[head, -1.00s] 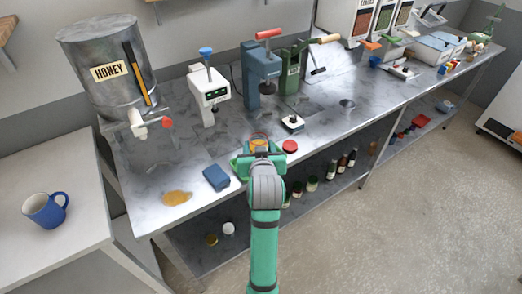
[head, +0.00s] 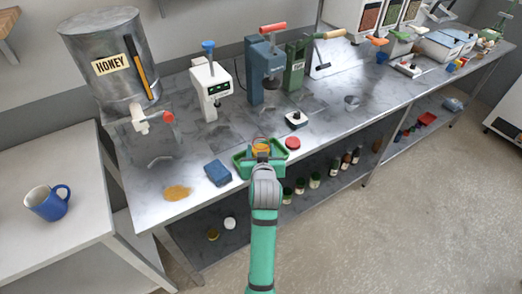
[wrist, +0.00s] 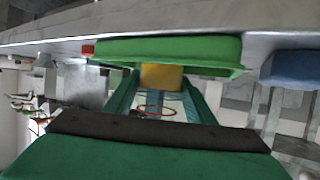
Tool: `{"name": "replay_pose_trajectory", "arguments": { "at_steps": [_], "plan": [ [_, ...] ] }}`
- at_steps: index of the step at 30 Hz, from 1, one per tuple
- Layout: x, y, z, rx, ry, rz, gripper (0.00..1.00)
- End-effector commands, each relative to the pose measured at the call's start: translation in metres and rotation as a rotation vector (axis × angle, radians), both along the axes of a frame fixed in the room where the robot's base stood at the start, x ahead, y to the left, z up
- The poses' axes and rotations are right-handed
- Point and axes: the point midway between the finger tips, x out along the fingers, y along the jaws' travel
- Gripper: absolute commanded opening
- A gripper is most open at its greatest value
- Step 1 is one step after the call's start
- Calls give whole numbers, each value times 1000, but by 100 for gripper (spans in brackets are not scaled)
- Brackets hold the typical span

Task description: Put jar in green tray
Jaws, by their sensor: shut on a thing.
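The jar (head: 261,147) is clear with yellow-orange contents. My gripper (head: 263,158) is shut on it at the front edge of the metal bench. In the wrist view the jar (wrist: 160,77) sits between the two green fingers (wrist: 158,100), with a thin red ring near its end. The green tray (head: 241,172) shows around both sides of my gripper, and its wall shows right behind the jar in the wrist view (wrist: 200,50). The jar is at the tray in both views. I cannot tell whether it touches the tray floor, which my gripper partly hides.
A red lid (head: 293,143) lies to the right. A white device (head: 210,90) and blue press (head: 265,75) stand behind.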

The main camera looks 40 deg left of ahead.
Motion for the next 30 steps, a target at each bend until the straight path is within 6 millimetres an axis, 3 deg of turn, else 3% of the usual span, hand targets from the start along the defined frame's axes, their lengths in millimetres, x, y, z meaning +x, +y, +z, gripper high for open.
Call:
{"name": "replay_pose_trajectory", "arguments": {
  "at_steps": [3,4,6,19,30],
  "plan": [
    [0,0,-2,1,-1,0,16],
    [0,0,-3,0,0,0,54],
    [0,0,-3,0,0,0,68],
    [-4,-3,2,0,0,0,68],
    [-52,-44,28,0,-1,-2,68]
  ]
}}
